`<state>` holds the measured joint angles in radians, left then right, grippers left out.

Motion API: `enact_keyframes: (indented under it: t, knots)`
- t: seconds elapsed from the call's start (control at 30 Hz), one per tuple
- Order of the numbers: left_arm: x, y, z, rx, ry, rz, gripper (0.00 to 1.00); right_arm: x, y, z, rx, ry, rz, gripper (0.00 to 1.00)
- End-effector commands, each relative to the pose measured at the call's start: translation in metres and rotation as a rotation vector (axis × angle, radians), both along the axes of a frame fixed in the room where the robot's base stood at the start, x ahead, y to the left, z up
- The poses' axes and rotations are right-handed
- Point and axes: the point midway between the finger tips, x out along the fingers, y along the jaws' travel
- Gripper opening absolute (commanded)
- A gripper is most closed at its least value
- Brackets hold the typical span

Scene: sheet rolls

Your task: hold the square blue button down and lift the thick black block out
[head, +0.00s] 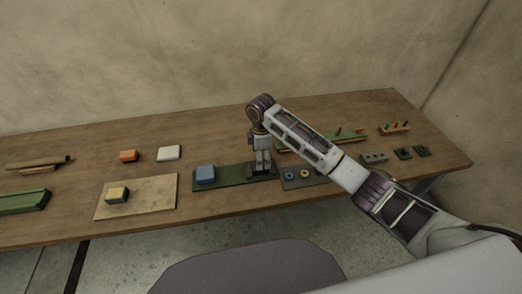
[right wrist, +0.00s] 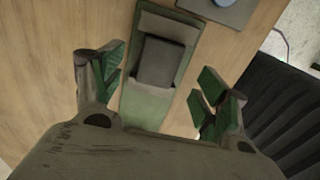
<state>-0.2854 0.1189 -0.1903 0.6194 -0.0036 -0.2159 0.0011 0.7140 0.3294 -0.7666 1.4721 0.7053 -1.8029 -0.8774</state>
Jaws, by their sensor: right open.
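The square blue button (head: 206,173) stands raised on the left end of a dark green board (head: 233,176) on the table. The thick black block (right wrist: 160,62) sits at the board's other end, against a dark grey holder (right wrist: 166,26) in the right wrist view. My right gripper (head: 262,163) points down over that end and hides most of the block in the head view. In the right wrist view its fingers (right wrist: 158,84) are open, one on each side of the board, with nothing between them gripped. The blue button is out of the wrist view. My left gripper is not in view.
A grey plate with rings (head: 318,181) lies close on the right.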

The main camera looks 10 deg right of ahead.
Motion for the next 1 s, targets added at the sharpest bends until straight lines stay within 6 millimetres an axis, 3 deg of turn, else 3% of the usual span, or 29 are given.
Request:
enact_keyframes:
  t: [0.5, 0.93, 1.0]
  knots:
    - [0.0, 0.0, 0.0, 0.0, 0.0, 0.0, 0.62, 0.0, 0.0, -0.054, -0.001, 0.001, 0.0, 0.74]
    - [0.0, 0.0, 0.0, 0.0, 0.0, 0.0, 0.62, 0.0, 0.0, -0.06, -0.001, -0.001, 0.0, 0.74]
    - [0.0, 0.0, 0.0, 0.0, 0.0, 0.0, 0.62, 0.0, 0.0, -0.06, -0.001, -0.001, 0.0, 0.68]
